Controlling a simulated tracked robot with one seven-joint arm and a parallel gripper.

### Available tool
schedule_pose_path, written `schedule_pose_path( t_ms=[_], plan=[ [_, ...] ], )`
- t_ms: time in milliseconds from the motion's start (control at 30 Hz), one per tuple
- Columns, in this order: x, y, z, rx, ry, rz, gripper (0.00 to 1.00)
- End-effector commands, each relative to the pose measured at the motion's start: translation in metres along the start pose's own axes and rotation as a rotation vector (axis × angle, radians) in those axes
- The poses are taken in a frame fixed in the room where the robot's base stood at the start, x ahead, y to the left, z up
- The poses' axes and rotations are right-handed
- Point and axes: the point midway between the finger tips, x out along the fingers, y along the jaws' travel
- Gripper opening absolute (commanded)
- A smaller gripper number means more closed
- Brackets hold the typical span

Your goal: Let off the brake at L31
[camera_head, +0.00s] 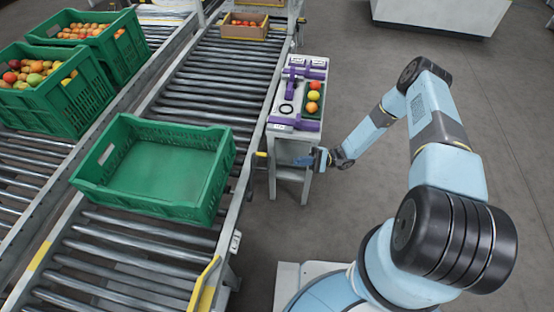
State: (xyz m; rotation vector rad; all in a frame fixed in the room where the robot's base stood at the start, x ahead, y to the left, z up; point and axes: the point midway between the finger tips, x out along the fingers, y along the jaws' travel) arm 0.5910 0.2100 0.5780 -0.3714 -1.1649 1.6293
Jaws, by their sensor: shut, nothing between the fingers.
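My gripper (312,158) is small in this view, shut and empty, beside the front of a narrow side stand (291,152) right of the roller conveyor. A small yellow handle (261,154) sticks out from the conveyor's side rail, a short way left of my gripper and apart from it. A larger yellow lever (205,284) stands tilted at the near end of the same rail. A small pale plate (236,242) sits on the rail between them. No lettering L31 can be read, so I cannot tell which handle belongs to it.
An empty green crate (91,181) sits on the rollers.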

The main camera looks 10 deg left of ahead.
Motion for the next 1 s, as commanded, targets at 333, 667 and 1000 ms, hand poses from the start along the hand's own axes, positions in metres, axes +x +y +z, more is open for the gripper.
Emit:
schedule_pose_path(
  t_ms=[333, 667, 1000],
  plan=[
    [0.002, 0.009, -0.003, -0.001, 0.003, -0.027, 0.00],
    [0.016, 0.009, -0.003, 0.002, -0.004, -0.023, 0.00],
    [0.070, 0.007, -0.003, 0.002, -0.005, -0.023, 0.00]
  ],
)
